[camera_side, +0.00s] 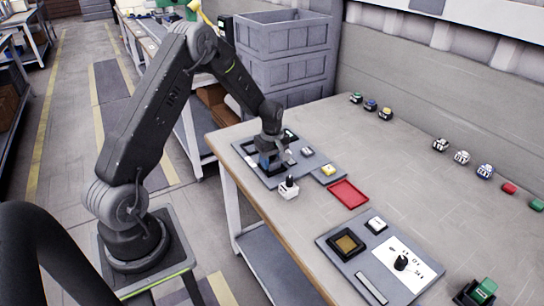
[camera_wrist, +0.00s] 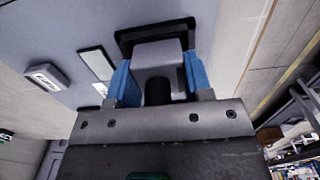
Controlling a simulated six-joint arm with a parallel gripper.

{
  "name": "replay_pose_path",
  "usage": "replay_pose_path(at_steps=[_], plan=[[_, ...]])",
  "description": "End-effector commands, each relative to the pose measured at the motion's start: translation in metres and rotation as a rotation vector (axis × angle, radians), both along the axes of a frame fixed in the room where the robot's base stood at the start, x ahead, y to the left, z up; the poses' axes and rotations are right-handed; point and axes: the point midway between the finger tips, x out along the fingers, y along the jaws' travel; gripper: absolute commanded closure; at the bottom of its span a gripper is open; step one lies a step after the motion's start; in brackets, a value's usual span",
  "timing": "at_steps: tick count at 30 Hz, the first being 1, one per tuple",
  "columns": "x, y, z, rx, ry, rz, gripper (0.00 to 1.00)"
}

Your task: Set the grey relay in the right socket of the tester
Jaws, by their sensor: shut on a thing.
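My gripper (camera_side: 270,163) is over the grey panel (camera_side: 273,181) near the back left of the table, which looks like the tester. In the wrist view, its blue fingertips (camera_wrist: 157,82) are shut on a grey block, the grey relay (camera_wrist: 157,58). A black-framed socket (camera_wrist: 126,46) lies directly behind the relay, which covers most of its inside. I cannot tell whether the relay is in the socket or just above it. In the side view the gripper hides the relay.
A small block with a yellow top (camera_side: 328,170) sits at the panel's right end. A white block with a black knob (camera_side: 289,187) stands in front of it. A red tray (camera_side: 348,194) and a second grey panel (camera_side: 345,262) lie nearer. Several small parts line the wall side.

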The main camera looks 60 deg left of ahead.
Motion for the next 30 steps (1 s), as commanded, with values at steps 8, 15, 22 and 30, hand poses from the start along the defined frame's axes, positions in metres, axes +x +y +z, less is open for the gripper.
replay_pose_path(at_steps=[8,15,22,30], plan=[[0.0,0.0,-0.001,0.0,-0.001,0.0,0.79],[0.0,0.0,-0.001,0.0,0.0,0.0,0.33],[0.0,0.0,-0.001,0.0,0.0,0.0,0.24],[0.001,0.0,0.014,0.001,-0.002,0.0,0.24]])
